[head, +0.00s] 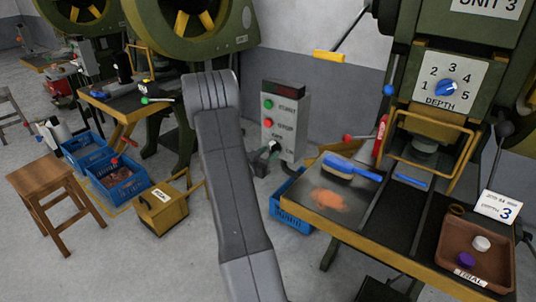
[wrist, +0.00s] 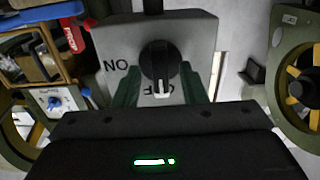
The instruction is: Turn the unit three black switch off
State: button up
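The black switch (wrist: 158,60) is a round knob with a raised bar, on the lower part of a grey control box (head: 297,103) left of the press marked UNIT 3. In the wrist view the labels appear upside down. ON stands at the left, and OFF is partly hidden below the knob. The bar's white mark points down toward OFF. My gripper (wrist: 160,80) is at the switch, its green fingers apart on either side of the knob, with nothing visibly clamped. In the head view my gripper (head: 272,149) covers much of the switch.
The box also has a green button (head: 268,104), a red button (head: 267,122) and a dark red display. The work table (head: 384,235) at right holds a brush (head: 352,169) and a brown tray (head: 447,257). Blue crates and a wooden stool (head: 45,178) stand at left.

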jog(key=v, duration=1.3)
jog(key=shift+s+b, duration=0.25)
jog(key=shift+b, duration=0.1)
jog(key=shift+a, duration=0.1)
jog(key=x, duration=1.4)
jog(key=shift+p, duration=0.35)
jog(key=shift+a, duration=0.1)
